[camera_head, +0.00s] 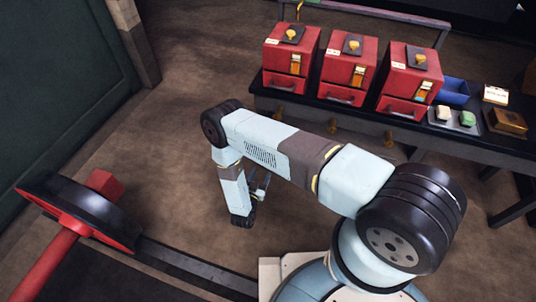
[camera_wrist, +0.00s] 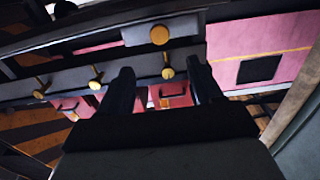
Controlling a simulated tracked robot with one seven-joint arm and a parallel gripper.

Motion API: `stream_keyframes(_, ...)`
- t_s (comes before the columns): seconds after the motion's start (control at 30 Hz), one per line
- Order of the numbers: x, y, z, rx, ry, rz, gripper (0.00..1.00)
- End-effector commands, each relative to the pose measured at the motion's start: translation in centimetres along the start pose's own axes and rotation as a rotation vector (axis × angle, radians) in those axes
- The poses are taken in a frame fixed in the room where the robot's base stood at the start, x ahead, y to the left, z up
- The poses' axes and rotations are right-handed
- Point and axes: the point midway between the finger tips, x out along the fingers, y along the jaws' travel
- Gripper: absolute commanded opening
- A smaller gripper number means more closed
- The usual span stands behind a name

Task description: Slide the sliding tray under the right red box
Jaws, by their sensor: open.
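The right red box (camera_head: 410,75) stands at the end of a row of three on a dark bench in the head view. It has a yellow knob on top and a handled lower front. A brass knob (camera_head: 388,138) sits on the bench edge below it; I cannot clearly make out the sliding tray itself. My gripper (camera_head: 262,190) is low, left of and apart from the bench, partly hidden by my arm. In the wrist view my gripper (camera_wrist: 163,82) is open, with nothing held. Brass knobs (camera_wrist: 167,72) on a dark bar show beyond the fingers.
The middle red box (camera_head: 347,67) and left red box (camera_head: 291,57) stand alongside. Right of them are a blue bin (camera_head: 453,92) and a small tray (camera_head: 466,121) with two blocks.

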Motion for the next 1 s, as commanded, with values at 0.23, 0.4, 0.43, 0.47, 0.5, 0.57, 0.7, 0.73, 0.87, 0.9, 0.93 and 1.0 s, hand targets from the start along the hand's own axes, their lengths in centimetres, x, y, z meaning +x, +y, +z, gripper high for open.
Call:
stream_keyframes(0.23,3.9,0.0,-0.1,0.001,0.001,0.003,0.65)
stream_keyframes(0.4,6.9,0.0,-0.1,0.001,0.001,0.003,0.65)
stream_keyframes(0.43,7.4,0.0,-0.1,0.001,0.001,0.003,0.65)
stream_keyframes(0.47,7.9,0.0,-0.1,0.001,0.000,0.002,0.65)
stream_keyframes(0.5,8.6,0.0,-0.1,0.001,0.000,0.002,0.65)
stream_keyframes(0.57,9.6,0.0,-0.1,0.001,0.001,0.002,0.65)
stream_keyframes(0.7,11.4,0.0,0.0,0.002,-0.001,0.001,0.65)
stream_keyframes(0.73,11.7,-0.1,-0.1,0.002,-0.001,0.001,0.65)
stream_keyframes(0.87,12.7,0.0,-0.1,0.000,0.000,0.001,0.65)
stream_keyframes(0.9,12.9,0.0,-0.1,0.000,-0.001,0.001,0.65)
stream_keyframes(0.93,13.0,0.0,-0.1,0.000,-0.001,0.000,0.65)
stream_keyframes(1.0,13.2,0.0,-0.1,0.000,-0.001,0.000,0.65)
